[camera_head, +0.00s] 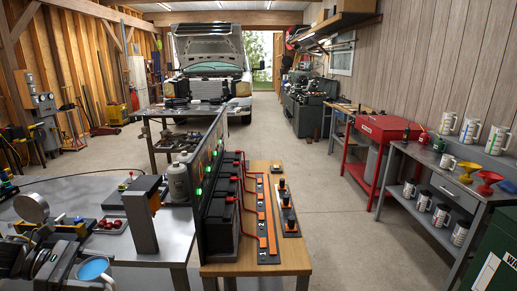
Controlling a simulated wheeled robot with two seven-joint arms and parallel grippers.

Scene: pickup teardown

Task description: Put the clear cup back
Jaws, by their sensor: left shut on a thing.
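A round cup (93,268) with a pale rim and blue inside is at the bottom left, over the near edge of the grey metal bench (80,190). I take it to be the clear cup, though its wall is mostly hidden or cut off by the picture's edge. My left gripper (76,272) comes in from the left, dark and bulky, and is shut on this cup. The fingertips are hard to make out. My right gripper is not in view.
A round gauge (32,207) and a dark upright block (140,220) stand on the bench. A wooden table (285,262) holds black batteries (222,215). White jugs (470,130) and funnels (488,182) stand on the right shelf unit. The middle floor is clear.

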